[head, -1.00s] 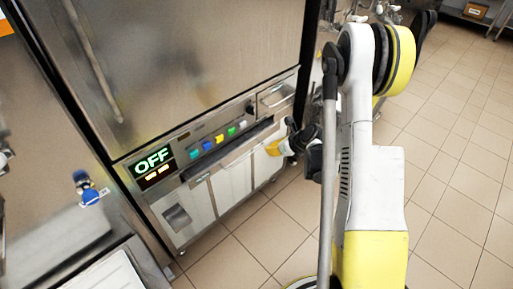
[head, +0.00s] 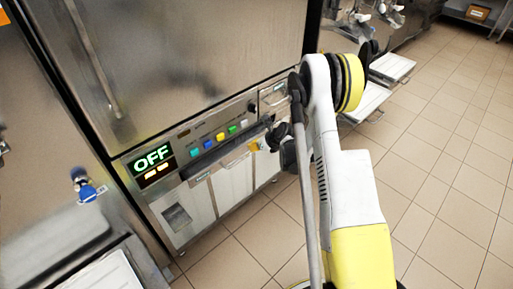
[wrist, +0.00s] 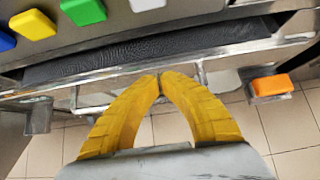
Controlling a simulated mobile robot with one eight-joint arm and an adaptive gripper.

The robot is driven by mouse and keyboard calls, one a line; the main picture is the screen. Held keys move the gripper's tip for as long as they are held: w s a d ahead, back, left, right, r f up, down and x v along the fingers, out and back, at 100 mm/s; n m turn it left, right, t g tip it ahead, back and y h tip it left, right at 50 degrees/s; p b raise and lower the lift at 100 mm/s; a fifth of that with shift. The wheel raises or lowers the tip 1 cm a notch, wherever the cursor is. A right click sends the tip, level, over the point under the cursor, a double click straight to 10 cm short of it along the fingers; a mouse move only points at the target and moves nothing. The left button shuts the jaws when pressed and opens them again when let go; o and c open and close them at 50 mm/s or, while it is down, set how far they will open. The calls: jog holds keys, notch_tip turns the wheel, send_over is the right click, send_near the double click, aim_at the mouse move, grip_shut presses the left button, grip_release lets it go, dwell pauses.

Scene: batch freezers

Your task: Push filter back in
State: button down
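The filter (head: 232,144) is a long dark strip with a metal front rim, set below the button row on the steel freezer's front. In the wrist view the filter (wrist: 150,49) shows as dark textured mesh across the upper part, behind its bright metal rim. My gripper (wrist: 160,77) has its yellow fingers shut, tips together, at or very near the middle of that rim. I cannot tell whether they touch it. In the head view my gripper (head: 257,145) is at the right part of the filter, with nothing seen between the fingers.
Coloured buttons (head: 220,136) sit just above the filter, and a lit OFF display (head: 152,158) is at its left. An orange block (wrist: 271,86) shows right of my fingers. White lower panels (head: 232,184) stand below. Tiled floor (head: 440,150) is open at the right.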

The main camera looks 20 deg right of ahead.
aim_at(241, 139)
jog(key=w, duration=0.1)
jog(key=w+a, duration=0.1)
jog(key=w, duration=0.3)
jog(key=shift+w+a, duration=0.2)
jog(key=shift+a, duration=0.2)
